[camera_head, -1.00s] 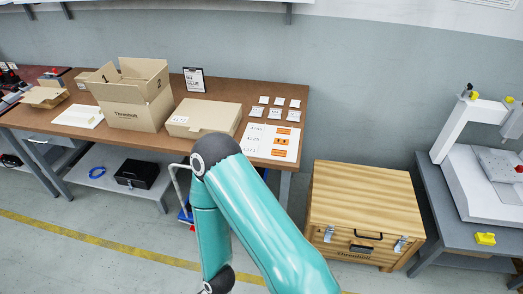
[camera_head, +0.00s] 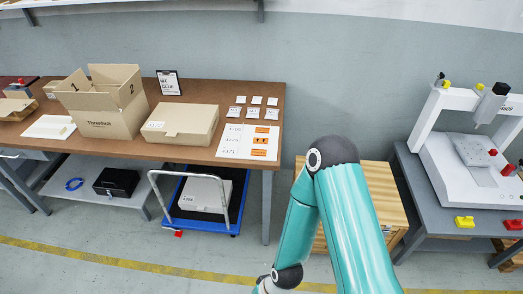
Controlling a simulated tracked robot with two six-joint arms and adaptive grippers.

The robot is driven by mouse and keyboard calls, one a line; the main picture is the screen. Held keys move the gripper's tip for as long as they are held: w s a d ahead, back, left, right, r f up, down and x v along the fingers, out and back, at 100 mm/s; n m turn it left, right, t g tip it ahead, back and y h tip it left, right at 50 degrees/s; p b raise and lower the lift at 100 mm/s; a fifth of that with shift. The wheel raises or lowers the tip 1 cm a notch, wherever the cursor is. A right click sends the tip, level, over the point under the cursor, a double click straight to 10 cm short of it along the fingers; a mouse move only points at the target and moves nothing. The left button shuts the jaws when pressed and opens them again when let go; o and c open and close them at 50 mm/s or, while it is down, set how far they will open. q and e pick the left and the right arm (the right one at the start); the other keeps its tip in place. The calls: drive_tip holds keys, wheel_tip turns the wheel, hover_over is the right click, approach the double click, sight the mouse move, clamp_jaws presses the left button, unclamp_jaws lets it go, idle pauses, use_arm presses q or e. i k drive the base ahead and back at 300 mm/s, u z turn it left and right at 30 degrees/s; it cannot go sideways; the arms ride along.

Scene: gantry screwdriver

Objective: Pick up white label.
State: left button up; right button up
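Several small white labels (camera_head: 253,113) lie in two rows on the brown table (camera_head: 270,92), toward its right end. Just in front of them is a white sheet (camera_head: 230,142) with printed codes and orange labels (camera_head: 261,140). Which white label the task means, I cannot tell. One teal arm of mine rises from the bottom right, its elbow in front of the wooden crate. Its forearm runs down to the bottom edge, and its gripper is out of the frame. My other arm and gripper are not in view. No gripper is near the labels.
An open carton (camera_head: 103,105), a closed flat box (camera_head: 180,124) and a clipboard (camera_head: 168,83) stand on the table. A blue trolley (camera_head: 183,219) with a white box is under it. A wooden crate (camera_head: 384,177) and gantry machine (camera_head: 457,150) are at right.

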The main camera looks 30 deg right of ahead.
sight(228, 150)
drive_tip(key=z, duration=0.2)
drive_tip(key=i, duration=1.05)
drive_tip(key=u, duration=0.05)
